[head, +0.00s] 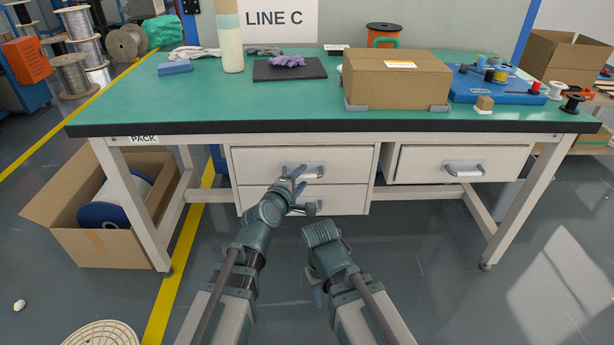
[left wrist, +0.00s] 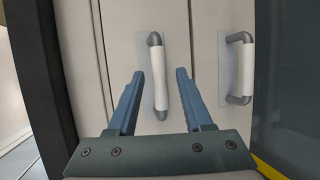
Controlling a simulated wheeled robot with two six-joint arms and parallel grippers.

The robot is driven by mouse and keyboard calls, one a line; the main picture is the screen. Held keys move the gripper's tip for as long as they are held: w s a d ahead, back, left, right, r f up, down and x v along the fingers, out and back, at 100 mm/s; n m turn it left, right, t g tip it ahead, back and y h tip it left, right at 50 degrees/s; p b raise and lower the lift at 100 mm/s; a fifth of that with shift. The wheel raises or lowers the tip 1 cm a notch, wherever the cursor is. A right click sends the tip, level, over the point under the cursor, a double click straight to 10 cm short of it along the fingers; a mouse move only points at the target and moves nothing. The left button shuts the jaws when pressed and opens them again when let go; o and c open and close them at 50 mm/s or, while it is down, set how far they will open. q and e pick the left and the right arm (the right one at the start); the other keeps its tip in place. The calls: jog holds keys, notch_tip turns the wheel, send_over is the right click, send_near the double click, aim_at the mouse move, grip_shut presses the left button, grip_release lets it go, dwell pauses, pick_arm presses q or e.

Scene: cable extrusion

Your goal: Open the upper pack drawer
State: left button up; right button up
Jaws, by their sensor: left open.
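The upper pack drawer (head: 255,162) is a pale front under the left part of the green table, flush with its frame. Its handle (head: 318,172) is a light bar with grey ends, partly hidden by my left gripper (head: 297,174). In the left wrist view that handle (left wrist: 159,75) lies between the two spread fingers of my left gripper (left wrist: 158,78), with space on both sides. I cannot tell how deep the fingertips reach around it. My right gripper (head: 318,292) hangs low in front of the table, away from the drawers; its fingers are unclear.
The lower drawer (head: 258,197) sits directly below; its handle shows in the left wrist view (left wrist: 240,68). Another drawer (head: 430,165) is at the right. A table leg (head: 130,205) and an open carton (head: 60,205) stand left. The floor before the drawers is clear.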

pick_arm(q)
jog(key=shift+x, duration=0.8)
jog(key=shift+c, duration=0.2)
grip_shut()
dwell(0.6)
